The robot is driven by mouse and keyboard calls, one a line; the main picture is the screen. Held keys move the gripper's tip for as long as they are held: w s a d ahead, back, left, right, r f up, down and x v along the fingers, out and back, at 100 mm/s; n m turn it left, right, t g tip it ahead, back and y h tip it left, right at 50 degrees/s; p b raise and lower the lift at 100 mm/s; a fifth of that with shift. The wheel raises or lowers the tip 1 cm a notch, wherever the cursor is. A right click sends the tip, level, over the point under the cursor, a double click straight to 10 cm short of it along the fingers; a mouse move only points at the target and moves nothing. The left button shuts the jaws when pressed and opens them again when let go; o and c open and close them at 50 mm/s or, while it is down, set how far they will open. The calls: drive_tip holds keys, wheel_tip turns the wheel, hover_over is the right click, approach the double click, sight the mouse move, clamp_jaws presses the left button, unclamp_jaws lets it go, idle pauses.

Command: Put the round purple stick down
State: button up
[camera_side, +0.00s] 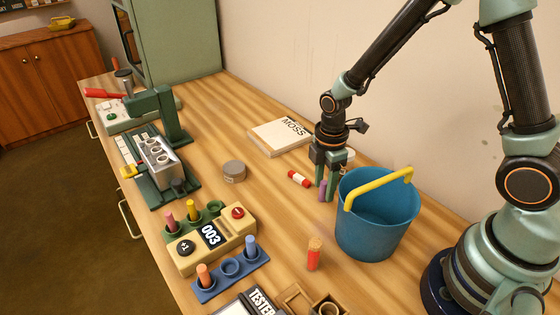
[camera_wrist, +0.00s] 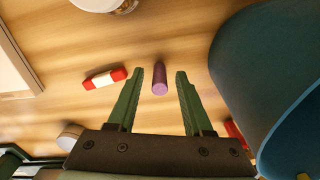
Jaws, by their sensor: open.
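The round purple stick (camera_wrist: 160,79) is between the tips of my open green gripper fingers (camera_wrist: 159,75) in the wrist view, with a gap on both sides. In the side view the purple stick (camera_side: 323,189) appears upright, close to the tabletop, by the fingers of my gripper (camera_side: 327,184). Whether its foot rests on the table is hard to tell. My gripper points down, just left of the blue bucket.
The blue bucket (camera_side: 375,222) with a yellow handle stands close right of my gripper. A red and white stick (camera_side: 299,179) lies to the left. A book (camera_side: 281,136) lies behind. A counter box (camera_side: 212,238) stands front left.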

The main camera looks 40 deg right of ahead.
wheel_tip(320, 180, up, 11)
wheel_tip(320, 180, up, 8)
drive_tip(key=m+t, duration=0.3)
drive_tip(key=m, duration=0.4)
hover_over(325, 182)
drive_tip(key=s+d, duration=0.2)
drive_tip(key=s, duration=0.1)
drive_tip(key=s+r+m+t, duration=0.1)
drive_tip(key=m, duration=0.1)
drive_tip(key=s+d+r+m, duration=0.1)
drive_tip(key=m, duration=0.2)
drive_tip(key=s+r+m+t, duration=0.1)
drive_tip(key=s+m, duration=0.1)
drive_tip(key=m, duration=0.1)
drive_tip(key=shift+d+r+t, duration=0.15)
drive_tip(key=shift+r+t, duration=0.15)
drive_tip(key=shift+r, duration=0.1)
